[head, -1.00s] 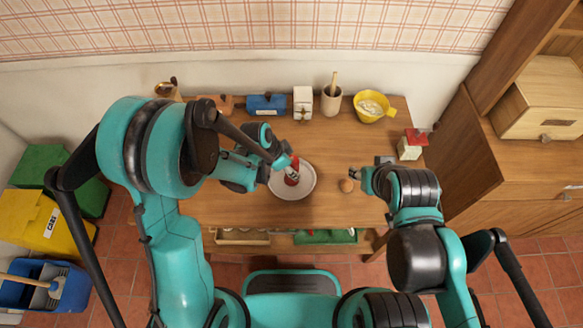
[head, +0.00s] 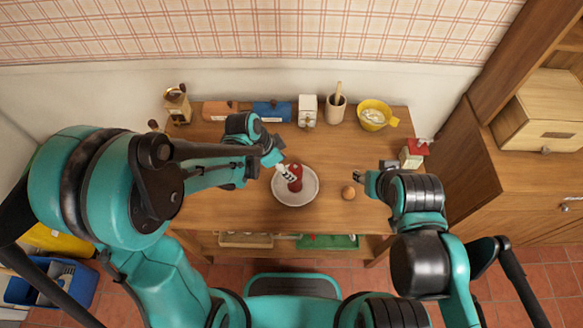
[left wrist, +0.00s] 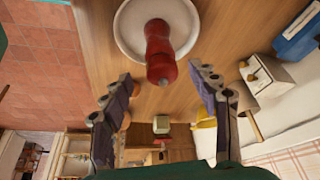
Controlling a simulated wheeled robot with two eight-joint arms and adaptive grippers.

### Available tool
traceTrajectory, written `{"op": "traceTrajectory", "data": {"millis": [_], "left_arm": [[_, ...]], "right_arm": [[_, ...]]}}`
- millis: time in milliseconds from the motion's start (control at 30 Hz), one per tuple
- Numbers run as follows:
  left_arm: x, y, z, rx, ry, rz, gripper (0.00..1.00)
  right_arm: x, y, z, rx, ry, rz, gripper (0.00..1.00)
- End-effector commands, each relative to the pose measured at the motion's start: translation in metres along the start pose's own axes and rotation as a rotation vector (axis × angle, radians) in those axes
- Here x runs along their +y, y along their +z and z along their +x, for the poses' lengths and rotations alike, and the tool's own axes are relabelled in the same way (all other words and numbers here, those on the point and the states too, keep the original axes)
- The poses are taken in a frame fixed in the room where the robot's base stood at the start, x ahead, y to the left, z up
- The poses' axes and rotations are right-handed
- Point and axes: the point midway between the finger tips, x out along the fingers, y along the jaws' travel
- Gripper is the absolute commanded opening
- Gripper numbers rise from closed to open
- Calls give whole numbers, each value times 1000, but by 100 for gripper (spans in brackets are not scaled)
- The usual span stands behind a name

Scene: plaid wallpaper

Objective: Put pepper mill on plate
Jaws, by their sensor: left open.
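The red pepper mill (head: 297,178) stands on the white round plate (head: 285,198), apparently upright. In the left wrist view the mill (left wrist: 160,50) rises from the plate (left wrist: 128,43) at the top of the picture. My left gripper (head: 287,172) is open at the mill's left side in the head view. In the left wrist view its spread fingers (left wrist: 162,76) have a gap between them, with the mill mostly beyond the fingertips. No contact with the mill shows. My right gripper (head: 360,177) is right of the plate, small and partly hidden by its arm.
A small brown round object (head: 348,192) lies between the plate and my right gripper. Along the back stand a blue box (head: 272,111), a white box (head: 307,110), a crock (head: 335,109) and a yellow cup (head: 373,115). A red-topped box (head: 413,154) is at right.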

Motion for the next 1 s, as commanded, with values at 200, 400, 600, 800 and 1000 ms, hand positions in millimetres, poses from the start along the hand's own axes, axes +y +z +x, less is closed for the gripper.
{"op": "traceTrajectory", "data": {"millis": [200,400,600,800,1000], "left_arm": [[0,0,-27,-1,0,0,60],[0,1,-33,-1,-7,-14,60],[1,17,-79,-5,-115,-211,60],[11,52,-144,37,-308,-554,60],[26,88,-185,125,-469,-835,60]], "right_arm": [[0,-5,-7,0,0,0,40],[0,-5,-7,0,0,0,40],[0,-5,-7,0,0,0,40],[0,-5,-7,0,0,0,40],[0,-5,-7,0,0,0,40]]}}
